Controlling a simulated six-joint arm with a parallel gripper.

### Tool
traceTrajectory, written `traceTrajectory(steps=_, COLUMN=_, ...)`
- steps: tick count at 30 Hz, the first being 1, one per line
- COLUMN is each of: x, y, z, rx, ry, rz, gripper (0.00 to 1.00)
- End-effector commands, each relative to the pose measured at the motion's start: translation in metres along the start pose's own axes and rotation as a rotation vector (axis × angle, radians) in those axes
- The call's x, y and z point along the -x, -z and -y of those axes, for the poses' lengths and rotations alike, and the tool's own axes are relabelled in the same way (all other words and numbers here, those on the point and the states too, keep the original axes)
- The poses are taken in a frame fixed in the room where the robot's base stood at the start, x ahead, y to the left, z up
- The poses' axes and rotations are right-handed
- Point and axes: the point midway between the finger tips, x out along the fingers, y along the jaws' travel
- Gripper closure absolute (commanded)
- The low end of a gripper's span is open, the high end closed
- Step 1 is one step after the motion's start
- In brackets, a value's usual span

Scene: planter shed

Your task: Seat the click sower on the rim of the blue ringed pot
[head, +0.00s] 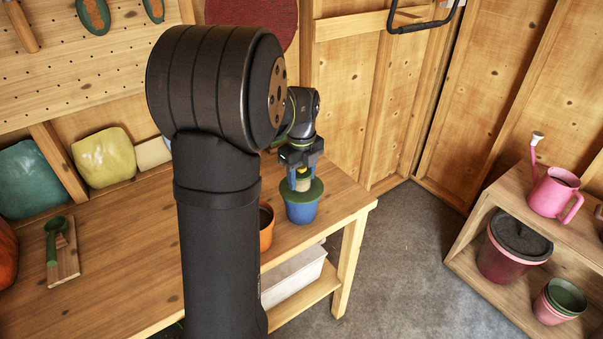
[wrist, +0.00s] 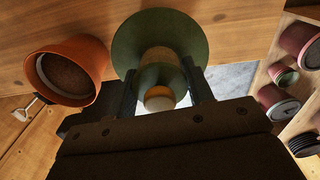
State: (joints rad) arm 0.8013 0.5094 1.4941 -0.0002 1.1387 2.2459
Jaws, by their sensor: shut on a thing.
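The click sower, a wide green disc (head: 304,194) with a tan-yellow knob, is at the mouth of the blue ringed pot (head: 301,212) near the bench's right end. The disc covers the pot's opening and looks about level; I cannot tell whether it touches the rim. My gripper (head: 301,178) points down and is shut on the knob. In the wrist view the click sower's green disc (wrist: 183,30) shows beyond the fingers of my gripper (wrist: 168,88), with the knob between them. The pot is hidden there behind the disc.
An orange pot (head: 266,232) stands close left of the blue pot, also in the wrist view (wrist: 92,60). A green tool (head: 52,248) lies on a wooden board (head: 66,268) at the left. A white bin (head: 296,277) is below. Shelves with a pink watering can (head: 553,194) stand right.

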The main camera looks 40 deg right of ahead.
Motion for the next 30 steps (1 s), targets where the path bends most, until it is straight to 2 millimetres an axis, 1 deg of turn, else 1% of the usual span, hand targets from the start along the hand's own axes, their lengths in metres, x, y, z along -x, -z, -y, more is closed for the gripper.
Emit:
traceTrajectory(steps=4, x=0.000, y=0.000, z=0.000, rx=0.000, ry=0.000, rz=0.000, gripper=0.73)
traceTrajectory(steps=5, x=0.000, y=0.000, z=0.000, rx=0.000, ry=0.000, rz=0.000, gripper=0.51)
traceTrajectory(steps=6, x=0.000, y=0.000, z=0.000, rx=0.000, ry=0.000, rz=0.000, gripper=0.43)
traceTrajectory(steps=8, x=0.000, y=0.000, z=0.000, rx=0.000, ry=0.000, rz=0.000, gripper=0.31)
traceTrajectory(steps=9, x=0.000, y=0.000, z=0.000, rx=0.000, ry=0.000, rz=0.000, gripper=0.27)
traceTrajectory(steps=17, x=0.000, y=0.000, z=0.000, rx=0.000, ry=0.000, rz=0.000, gripper=0.27)
traceTrajectory(steps=20, x=0.006, y=0.000, z=0.001, rx=0.000, ry=0.002, rz=0.001, gripper=0.27)
traceTrajectory(steps=23, x=0.019, y=-0.001, z=0.001, rx=0.000, ry=0.003, rz=0.003, gripper=0.27)
traceTrajectory(steps=26, x=0.040, y=-0.001, z=0.001, rx=0.000, ry=0.005, rz=0.004, gripper=0.27)
traceTrajectory(steps=30, x=0.074, y=-0.001, z=0.001, rx=0.000, ry=0.004, rz=0.003, gripper=0.27)
